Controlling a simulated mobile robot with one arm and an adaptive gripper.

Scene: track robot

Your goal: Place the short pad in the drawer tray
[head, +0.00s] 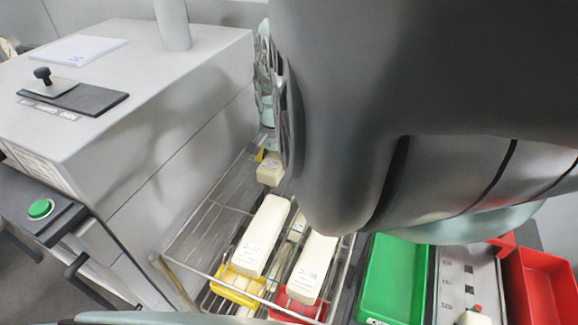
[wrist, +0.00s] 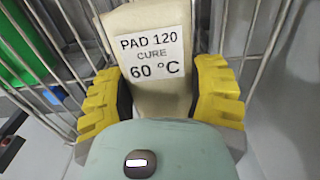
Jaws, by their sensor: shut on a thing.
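My gripper (head: 266,158) is at the back of a wire basket (head: 205,200) in the head view, mostly hidden by my arm. Its yellow fingers are shut on a cream pad (head: 270,174). In the wrist view the held pad (wrist: 152,45) sits between both fingers. Its label reads "PAD 120 CURE 60 °C". Basket wires show behind and beside the pad. Whether it touches the basket is unclear. Two longer cream pads, one left (head: 264,235) and one right (head: 312,268), lie in the basket. I cannot tell which part is the drawer tray.
A grey cabinet (head: 120,150) stands left of the basket, with a green button (head: 40,208) and a dark handle (head: 92,285). To the right are a green bin (head: 395,280), a marked grey strip (head: 465,280) and a red bin (head: 545,290).

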